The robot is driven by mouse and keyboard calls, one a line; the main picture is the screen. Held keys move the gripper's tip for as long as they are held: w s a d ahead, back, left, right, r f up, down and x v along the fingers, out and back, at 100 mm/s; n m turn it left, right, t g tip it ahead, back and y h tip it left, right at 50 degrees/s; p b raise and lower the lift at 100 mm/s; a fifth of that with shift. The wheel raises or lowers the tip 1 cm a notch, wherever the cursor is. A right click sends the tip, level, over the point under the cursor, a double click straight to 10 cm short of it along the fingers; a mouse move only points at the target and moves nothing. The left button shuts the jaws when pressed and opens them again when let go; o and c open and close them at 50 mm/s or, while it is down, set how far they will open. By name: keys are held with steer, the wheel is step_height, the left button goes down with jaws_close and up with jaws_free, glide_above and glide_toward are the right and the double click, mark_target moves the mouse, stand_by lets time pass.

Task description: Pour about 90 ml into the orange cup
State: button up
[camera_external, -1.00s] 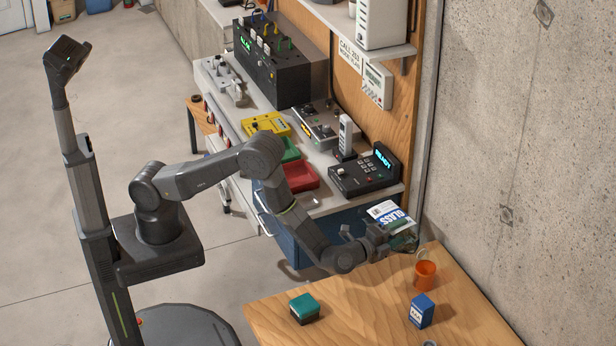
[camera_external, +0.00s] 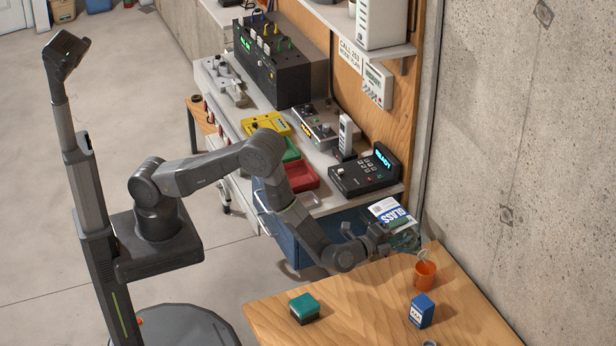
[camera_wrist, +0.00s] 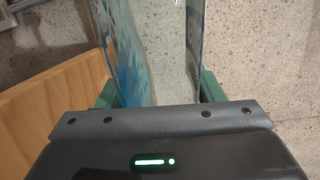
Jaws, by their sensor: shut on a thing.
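The orange cup (camera_external: 425,274) stands on the wooden table near its back edge, in the external view. My gripper (camera_external: 384,236) is shut on a container with a blue and white label reading GLASS (camera_external: 391,213). It holds the container strongly tilted, beside and above the cup. A pale, thin curved shape shows at the cup's mouth; I cannot tell whether it is liquid or part of the container. The cup's inside and the liquid level are hidden. In the wrist view the container (camera_wrist: 135,50) lies between my green fingers (camera_wrist: 158,88); the cup is not seen there.
A blue box (camera_external: 421,311) stands in front of the cup on the wooden table (camera_external: 365,300). A teal-topped block (camera_external: 304,308) lies to the left. The concrete wall (camera_external: 520,180) rises close behind. A bench with devices, including a black READY unit (camera_external: 365,176), stands beyond.

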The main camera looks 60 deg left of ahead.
steer(key=shift+a+r+p, duration=0.2)
steer(key=shift+a+p, duration=0.1)
steer(key=shift+a, duration=0.05)
stand_by(0.5)
steer(key=shift+r+m+p, duration=0.45)
steer(key=shift+m+p, duration=0.05)
steer(key=shift+p, duration=0.25)
stand_by(1.6)
steer(key=f+b, duration=0.1)
steer(key=b, duration=0.1)
steer(key=f+n+b, duration=0.1)
steer(key=b, duration=0.1)
steer(key=f+n+b, duration=0.1)
steer(key=b, duration=0.1)
steer(key=shift+s+a+f, duration=0.1)
steer(key=shift+a+f, duration=0.2)
steer(key=shift+r+n, duration=0.4)
steer(key=shift+f+b, duration=0.1)
steer(key=shift+b, duration=0.25)
steer(key=shift+f+b, duration=0.1)
steer(key=shift+b, duration=0.2)
steer(key=shift+n, duration=0.3)
